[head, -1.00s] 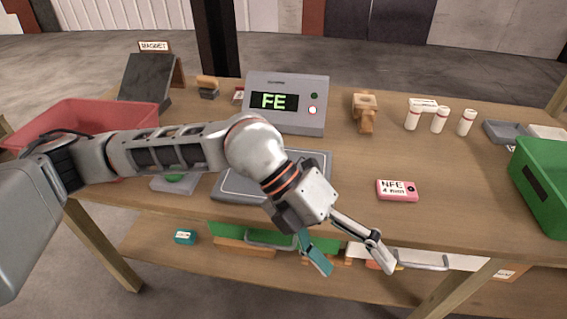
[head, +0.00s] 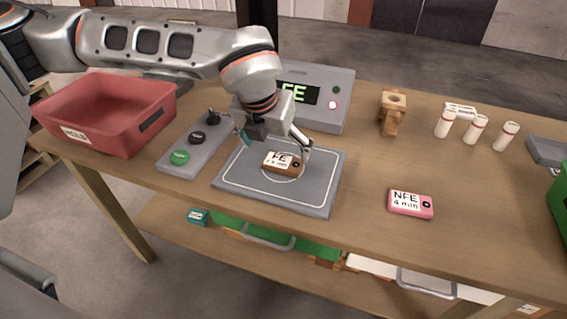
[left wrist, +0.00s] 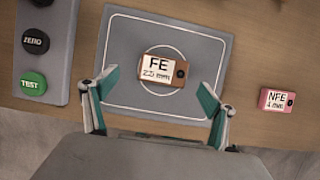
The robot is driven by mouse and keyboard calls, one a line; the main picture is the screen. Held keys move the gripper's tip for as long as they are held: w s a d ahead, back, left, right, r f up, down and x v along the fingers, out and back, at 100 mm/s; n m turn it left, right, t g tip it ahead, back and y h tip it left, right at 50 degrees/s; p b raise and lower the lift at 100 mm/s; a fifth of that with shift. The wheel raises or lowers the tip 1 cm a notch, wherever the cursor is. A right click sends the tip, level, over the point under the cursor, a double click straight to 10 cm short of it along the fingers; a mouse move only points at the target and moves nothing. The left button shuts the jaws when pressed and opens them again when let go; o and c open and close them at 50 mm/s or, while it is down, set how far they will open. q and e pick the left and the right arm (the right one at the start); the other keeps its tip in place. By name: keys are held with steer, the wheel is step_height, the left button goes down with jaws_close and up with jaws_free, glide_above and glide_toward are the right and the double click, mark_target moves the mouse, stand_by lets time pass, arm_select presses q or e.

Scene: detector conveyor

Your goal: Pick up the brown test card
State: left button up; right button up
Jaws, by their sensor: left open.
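The brown test card (head: 287,164) lies flat on the grey square pad (head: 316,197), inside the white outline. Its white label reads FE. It also shows in the left wrist view (left wrist: 163,71), near the middle of the pad. My left gripper (head: 277,150) is open above the pad, pointing down. In the left wrist view its teal fingertips (left wrist: 160,84) are spread wider than the card, one on each side and a little nearer the bottom of the picture. They hold nothing. My right gripper is not in view.
A button panel (head: 186,146) is left of the pad, with a red bin (head: 110,118) beyond it. The detector box (head: 335,103) stands behind. A pink NFE card (head: 410,203) lies to the right. A wooden stand (head: 391,112) and several white cylinders (head: 476,130) stand at the back right.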

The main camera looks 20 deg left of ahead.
mark_target(282, 162)
arm_select(q)
steer(key=x, duration=0.5)
steer(key=shift+s+d+f, duration=0.1)
steer(key=shift+s+d, duration=0.15)
steer(key=shift+d, duration=0.15)
steer(key=c, duration=1.3)
